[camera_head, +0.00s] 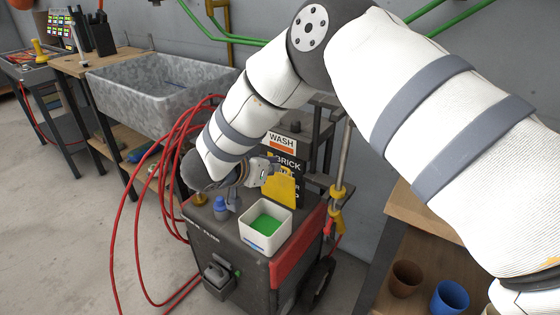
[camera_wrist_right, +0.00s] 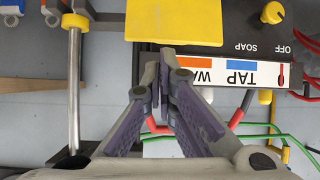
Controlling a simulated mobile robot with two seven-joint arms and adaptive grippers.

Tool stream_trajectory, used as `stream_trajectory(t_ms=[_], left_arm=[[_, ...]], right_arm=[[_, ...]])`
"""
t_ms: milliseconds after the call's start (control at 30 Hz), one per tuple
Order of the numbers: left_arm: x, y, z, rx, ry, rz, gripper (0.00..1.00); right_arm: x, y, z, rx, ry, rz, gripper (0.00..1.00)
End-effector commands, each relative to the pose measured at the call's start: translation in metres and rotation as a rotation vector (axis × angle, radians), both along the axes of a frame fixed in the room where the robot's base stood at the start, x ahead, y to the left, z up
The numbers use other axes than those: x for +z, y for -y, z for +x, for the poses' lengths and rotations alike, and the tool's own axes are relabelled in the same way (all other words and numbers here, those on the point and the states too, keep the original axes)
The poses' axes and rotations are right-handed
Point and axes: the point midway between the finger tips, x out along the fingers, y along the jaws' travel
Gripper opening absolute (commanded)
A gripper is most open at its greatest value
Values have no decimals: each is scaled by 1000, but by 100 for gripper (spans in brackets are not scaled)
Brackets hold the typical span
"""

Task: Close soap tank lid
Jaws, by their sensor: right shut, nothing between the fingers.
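The soap tank (camera_head: 246,236) is a white square box with green liquid inside, on top of a dark wash machine. Its yellow lid (camera_head: 279,192) stands raised at the tank's back edge, so the tank is open. The lid also fills the upper middle of the right wrist view (camera_wrist_right: 175,22). My right gripper (camera_head: 272,167) is near the lid's upper edge, partly hidden by my wrist. In the right wrist view its fingers (camera_wrist_right: 162,58) are together and empty, close to the lid's edge. Contact with the lid cannot be told. My left gripper is not in view.
Signs (camera_head: 282,140) rise behind the lid. Red hoses (camera_head: 135,215) loop at the left, near a grey sink (camera_head: 160,95). Brown (camera_head: 406,278) and blue (camera_head: 449,298) pots sit on a shelf at lower right.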

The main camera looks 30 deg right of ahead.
Motion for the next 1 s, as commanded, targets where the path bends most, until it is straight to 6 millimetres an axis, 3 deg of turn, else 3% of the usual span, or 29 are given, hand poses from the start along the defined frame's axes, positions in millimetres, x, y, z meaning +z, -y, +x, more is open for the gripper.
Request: stream_trajectory(t_ms=[100, 167, 600, 1000], left_arm=[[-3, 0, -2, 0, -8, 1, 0], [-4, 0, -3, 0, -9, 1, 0], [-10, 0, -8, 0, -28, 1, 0], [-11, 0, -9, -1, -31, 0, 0]], right_arm=[[24, -3, 5, -104, 16, 46, 0], [26, 0, 5, -120, 16, 53, 0], [-20, 61, 28, -120, 16, 53, 0], [-27, 74, 34, -116, 18, 53, 0]])
